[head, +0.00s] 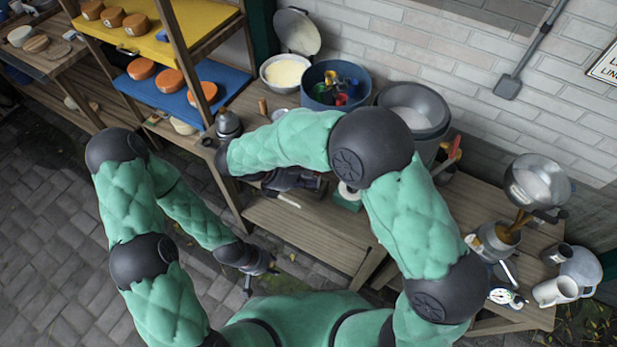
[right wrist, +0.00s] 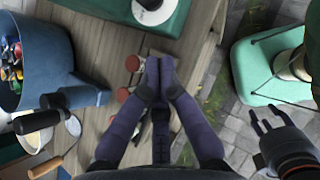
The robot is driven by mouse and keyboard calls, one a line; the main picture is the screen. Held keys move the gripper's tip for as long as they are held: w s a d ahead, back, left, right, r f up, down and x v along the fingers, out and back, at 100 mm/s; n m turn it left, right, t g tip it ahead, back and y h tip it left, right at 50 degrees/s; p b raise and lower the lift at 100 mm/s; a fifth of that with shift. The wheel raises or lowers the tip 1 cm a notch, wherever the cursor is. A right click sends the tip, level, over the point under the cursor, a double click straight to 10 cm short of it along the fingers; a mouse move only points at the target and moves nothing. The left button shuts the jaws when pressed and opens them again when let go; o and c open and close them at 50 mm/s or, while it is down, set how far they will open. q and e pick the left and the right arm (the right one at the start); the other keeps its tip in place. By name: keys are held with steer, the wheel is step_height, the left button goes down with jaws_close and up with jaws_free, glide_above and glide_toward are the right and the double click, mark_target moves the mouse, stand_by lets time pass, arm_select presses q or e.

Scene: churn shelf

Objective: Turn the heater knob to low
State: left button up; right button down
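I cannot make out the heater knob for certain. A green box with a white round disc (right wrist: 150,10) lies ahead of my right gripper; it also shows in the head view (head: 347,197). My right gripper (right wrist: 158,64) has its fingertips together, with nothing visible between them. It is low over the wooden bench, partly under my forearm in the head view (head: 318,186). Two small red-topped round pieces (right wrist: 132,63) are just left of its fingers; I cannot tell whether they touch. My left gripper (right wrist: 264,120) hangs open and empty in front of the bench; the head view shows it too (head: 260,275).
A blue tub (head: 335,85) with coloured things, a white-filled bowl (head: 286,74) and a grey pot (head: 413,107) stand behind my right arm. A shelf with cheeses (head: 160,45) is at left. Pans and jugs (head: 555,290) stand at right. Paving in front is clear.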

steer(key=b+x, duration=0.1)
steer(key=x, duration=0.7)
steer(key=shift+f+b, duration=0.1)
steer(key=shift+b, duration=0.25)
steer(key=shift+w+d, duration=0.25)
steer(key=shift+d, duration=0.95)
steer(key=shift+w+d+b, duration=0.15)
steer(key=shift+d+b, duration=0.15)
steer(key=shift+d, duration=0.35)
steer(key=shift+w+d+r+m+g+p, duration=0.25)
steer(key=shift+d+r+m+g+p, duration=0.1)
steer(key=shift+m+g+p, duration=0.3)
steer(key=shift+w+m+g, duration=0.1)
steer(key=shift+m+g, duration=0.15)
steer(key=shift+m, duration=0.1)
steer(key=shift+w+d+m+g+p, duration=0.15)
steer(key=shift+w+m+g+p, duration=0.15)
steer(key=shift+m+g+p, duration=0.65)
steer(key=shift+w+d+f+m+g+y+p, duration=0.1)
steer(key=shift+w+m+g+y+p, duration=0.1)
steer(key=shift+m+g, duration=0.45)
steer(key=shift+w+d+m+g+y+p, duration=0.1)
steer(key=shift+m+g+y+p, duration=0.25)
steer(key=shift+m, duration=0.65)
steer(key=shift+w+d+m+g+y+p, duration=0.1)
steer(key=shift+w+m+g, duration=0.1)
steer(key=shift+m+g, duration=0.5)
